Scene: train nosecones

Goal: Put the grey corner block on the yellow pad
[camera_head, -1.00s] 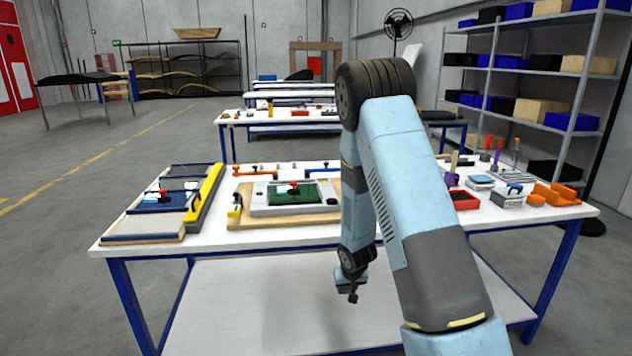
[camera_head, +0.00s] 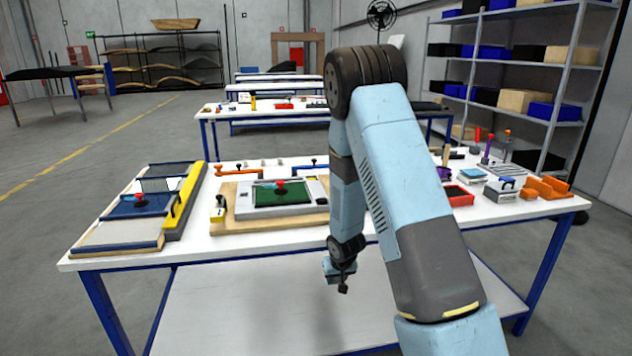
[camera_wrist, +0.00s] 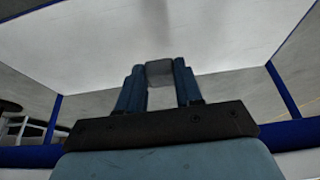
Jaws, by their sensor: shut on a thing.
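My gripper (camera_head: 342,280) hangs low in front of the table's front edge, in the head view below the tabletop. In the wrist view my gripper (camera_wrist: 161,82) is shut on a small grey block (camera_wrist: 160,70) held between its two blue fingers. The block's full shape is hidden by the fingers. No flat yellow pad is plain to see.
The white table (camera_head: 270,242) carries a green panel in a grey frame (camera_head: 277,194), a left board with a blue panel (camera_head: 140,205), a red tray (camera_head: 458,196) and orange blocks (camera_head: 547,187). A lower white shelf (camera_head: 270,300) lies beneath. My arm hides part of the tabletop.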

